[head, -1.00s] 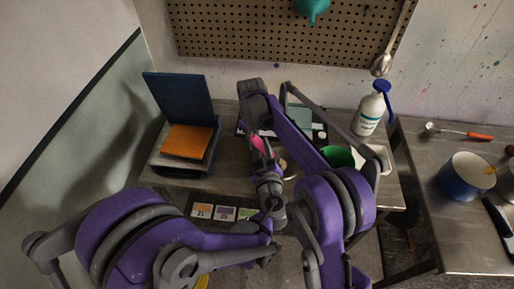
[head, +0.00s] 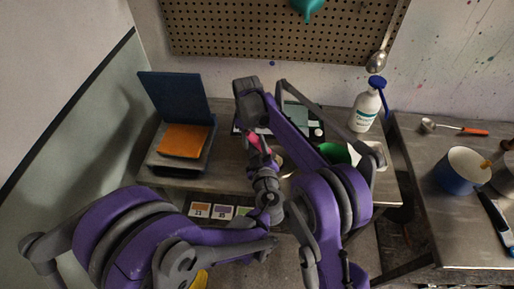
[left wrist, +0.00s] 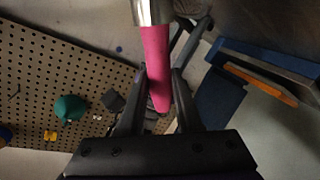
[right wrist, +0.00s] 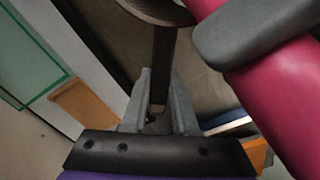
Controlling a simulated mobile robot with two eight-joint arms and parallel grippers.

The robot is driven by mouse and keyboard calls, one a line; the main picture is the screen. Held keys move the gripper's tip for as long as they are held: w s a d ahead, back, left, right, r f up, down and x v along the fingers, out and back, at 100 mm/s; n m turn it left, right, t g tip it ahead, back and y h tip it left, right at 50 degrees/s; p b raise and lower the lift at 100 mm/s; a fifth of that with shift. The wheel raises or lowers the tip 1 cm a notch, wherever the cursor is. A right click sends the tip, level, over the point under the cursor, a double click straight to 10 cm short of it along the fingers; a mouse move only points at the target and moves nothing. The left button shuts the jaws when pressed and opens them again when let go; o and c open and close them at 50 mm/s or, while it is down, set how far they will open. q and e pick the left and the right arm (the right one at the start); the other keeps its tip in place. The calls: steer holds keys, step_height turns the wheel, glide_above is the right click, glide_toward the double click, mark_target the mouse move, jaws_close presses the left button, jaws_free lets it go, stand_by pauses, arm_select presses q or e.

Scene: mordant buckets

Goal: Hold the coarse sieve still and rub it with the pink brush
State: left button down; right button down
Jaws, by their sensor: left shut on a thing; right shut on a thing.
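The pink brush (head: 254,142) shows as a small pink patch between my arm links in the head view. In the left wrist view its pink handle (left wrist: 155,60), with a metal collar, is between the fingers of my left gripper (left wrist: 160,103), which is shut on it. My right gripper (right wrist: 157,103) is shut on a dark, flat handle (right wrist: 161,65), seemingly the coarse sieve's, with part of a round rim (right wrist: 155,10) above it. The brush handle (right wrist: 285,110) crosses close by on the right. Bristles and mesh are hidden, so I cannot tell whether they touch.
An orange block (head: 184,139) lies by an upright blue panel (head: 174,97) at left. A blue pot (head: 458,174) stands on the right table.

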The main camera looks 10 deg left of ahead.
mark_target(252, 134)
arm_select(q)
steer(key=shift+w, duration=0.25)
steer(key=shift+s+a, duration=0.7)
steer(key=shift+s, duration=0.25)
steer(key=shift+r, duration=0.1)
steer(key=shift+r, duration=2.95)
steer(key=shift+r, duration=1.55)
steer(key=shift+d, duration=0.1)
